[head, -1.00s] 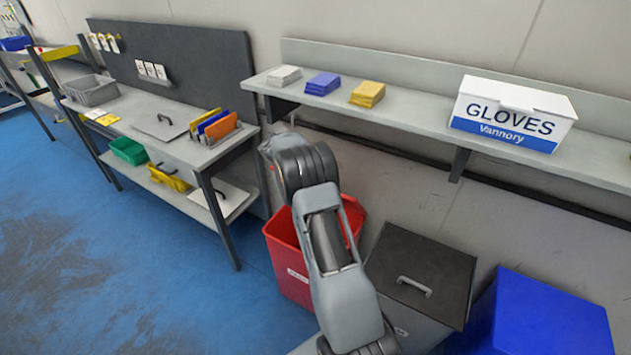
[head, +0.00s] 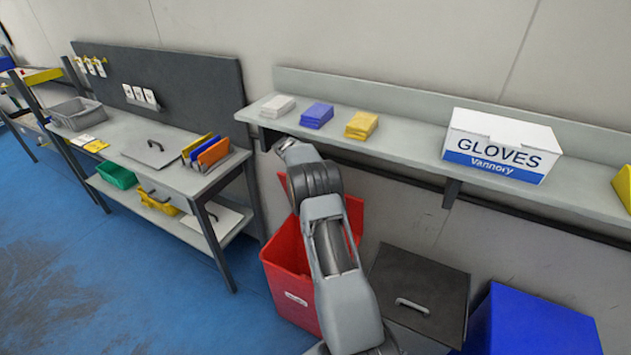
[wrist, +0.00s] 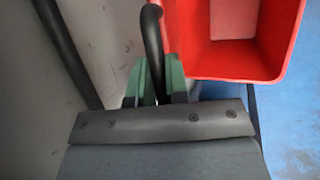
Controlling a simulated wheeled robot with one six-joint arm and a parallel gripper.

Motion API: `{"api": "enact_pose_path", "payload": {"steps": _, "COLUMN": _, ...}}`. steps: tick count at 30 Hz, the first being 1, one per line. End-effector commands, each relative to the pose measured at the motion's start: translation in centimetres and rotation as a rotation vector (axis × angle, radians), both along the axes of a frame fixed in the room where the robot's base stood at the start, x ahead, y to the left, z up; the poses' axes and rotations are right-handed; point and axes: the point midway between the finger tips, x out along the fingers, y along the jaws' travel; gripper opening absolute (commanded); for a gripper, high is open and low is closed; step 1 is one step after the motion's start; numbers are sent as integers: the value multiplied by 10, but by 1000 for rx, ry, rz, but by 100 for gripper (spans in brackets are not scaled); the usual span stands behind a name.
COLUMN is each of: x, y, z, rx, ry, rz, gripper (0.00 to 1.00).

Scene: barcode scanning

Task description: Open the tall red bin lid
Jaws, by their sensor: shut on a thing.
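The tall red bin (head: 287,268) stands on the floor, left of the dark-lidded grey bin. Its top is open. Its red lid (head: 354,212) is raised at the back, near the wall, and partly hidden by my arm. In the wrist view the open red bin (wrist: 235,65) shows its empty-looking inside at the upper right. My gripper (wrist: 158,82) has its green fingers shut on a dark curved lid handle (wrist: 152,38). The gripper's fingers are hidden behind my arm in the head view.
A grey bin with a black lid (head: 425,280) and a blue bin (head: 530,325) stand to the right. A wall shelf (head: 390,150) with a gloves box (head: 500,145) runs above. A workbench (head: 130,155) stands left. Blue floor (head: 90,290) in front is clear.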

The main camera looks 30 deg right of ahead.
Motion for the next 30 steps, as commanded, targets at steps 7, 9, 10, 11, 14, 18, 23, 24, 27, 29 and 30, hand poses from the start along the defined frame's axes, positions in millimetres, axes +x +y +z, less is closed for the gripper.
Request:
{"api": "enact_pose_path", "payload": {"steps": 7, "x": -1, "y": 1, "z": -2, "rx": 2, "ry": 5, "rz": -1, "gripper": 22}}
{"api": "enact_pose_path", "payload": {"steps": 9, "x": -1, "y": 1, "z": -2, "rx": 3, "ry": 5, "rz": -1, "gripper": 29}}
{"api": "enact_pose_path", "payload": {"steps": 10, "x": -1, "y": 1, "z": -2, "rx": 2, "ry": 4, "rz": -1, "gripper": 32}}
{"api": "enact_pose_path", "payload": {"steps": 11, "x": -1, "y": 1, "z": -2, "rx": 2, "ry": 4, "rz": -1, "gripper": 35}}
{"api": "enact_pose_path", "payload": {"steps": 14, "x": -1, "y": 1, "z": -2, "rx": 2, "ry": 4, "rz": 0, "gripper": 40}}
{"api": "enact_pose_path", "payload": {"steps": 18, "x": -1, "y": 0, "z": -1, "rx": 2, "ry": 3, "rz": -1, "gripper": 40}}
{"api": "enact_pose_path", "payload": {"steps": 23, "x": 1, "y": 3, "z": 4, "rx": 0, "ry": 1, "rz": -1, "gripper": 40}}
{"api": "enact_pose_path", "payload": {"steps": 24, "x": 1, "y": 6, "z": 7, "rx": 1, "ry": 2, "rz": 0, "gripper": 40}}
{"api": "enact_pose_path", "payload": {"steps": 27, "x": 7, "y": 22, "z": 7, "rx": 2, "ry": 3, "rz": 2, "gripper": 40}}
{"api": "enact_pose_path", "payload": {"steps": 29, "x": 11, "y": 34, "z": 7, "rx": 2, "ry": 4, "rz": 3, "gripper": 40}}
{"api": "enact_pose_path", "payload": {"steps": 30, "x": 14, "y": 42, "z": 7, "rx": 2, "ry": 4, "rz": 3, "gripper": 40}}
